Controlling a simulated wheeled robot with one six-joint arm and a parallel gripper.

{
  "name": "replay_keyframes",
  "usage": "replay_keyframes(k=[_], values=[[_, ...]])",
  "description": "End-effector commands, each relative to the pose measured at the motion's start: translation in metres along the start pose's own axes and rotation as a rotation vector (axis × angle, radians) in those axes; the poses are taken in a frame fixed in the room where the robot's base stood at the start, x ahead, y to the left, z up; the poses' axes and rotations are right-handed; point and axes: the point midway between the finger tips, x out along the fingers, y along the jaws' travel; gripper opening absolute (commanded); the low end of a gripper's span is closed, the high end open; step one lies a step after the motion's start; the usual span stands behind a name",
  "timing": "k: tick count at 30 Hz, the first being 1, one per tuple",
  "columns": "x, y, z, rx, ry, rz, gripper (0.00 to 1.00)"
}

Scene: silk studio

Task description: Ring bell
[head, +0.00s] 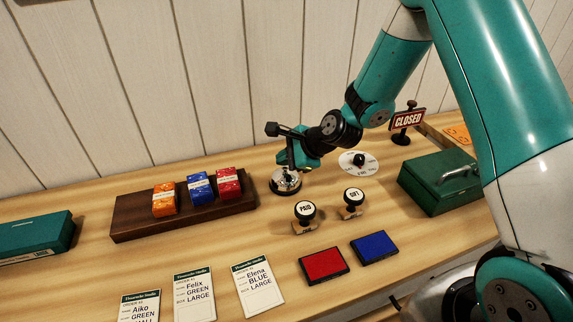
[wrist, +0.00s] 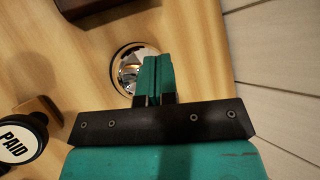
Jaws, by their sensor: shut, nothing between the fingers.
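The bell (head: 286,183) is a small silver dome on a dark base, standing on the wooden counter right of the dark wooden stand. My gripper (head: 289,168) is directly over it, pointing down, and hides part of its top. In the wrist view the bell (wrist: 127,72) shows just beyond and left of the fingertips. There my gripper (wrist: 151,62) is shut, its two teal fingers together with nothing between them. I cannot tell whether the fingertips touch the dome.
The wooden stand (head: 130,222) with orange, blue and red packets is left of the bell. The PAID stamp (head: 305,213) and another stamp (head: 352,203) stand in front, with red (head: 324,265) and blue (head: 374,247) pads nearer. A white dial (head: 358,163) and green box (head: 440,181) are right.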

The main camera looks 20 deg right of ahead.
Motion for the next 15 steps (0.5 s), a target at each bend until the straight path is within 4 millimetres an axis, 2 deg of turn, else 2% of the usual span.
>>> replay_keyframes(k=[4, 15], values=[[-0.0069, -0.0049, 0.0049, 0.0, 0.0, 0.0, 0.0], [-0.0081, -0.0059, 0.0058, 0.0, 0.0, 0.0, 0.0]])
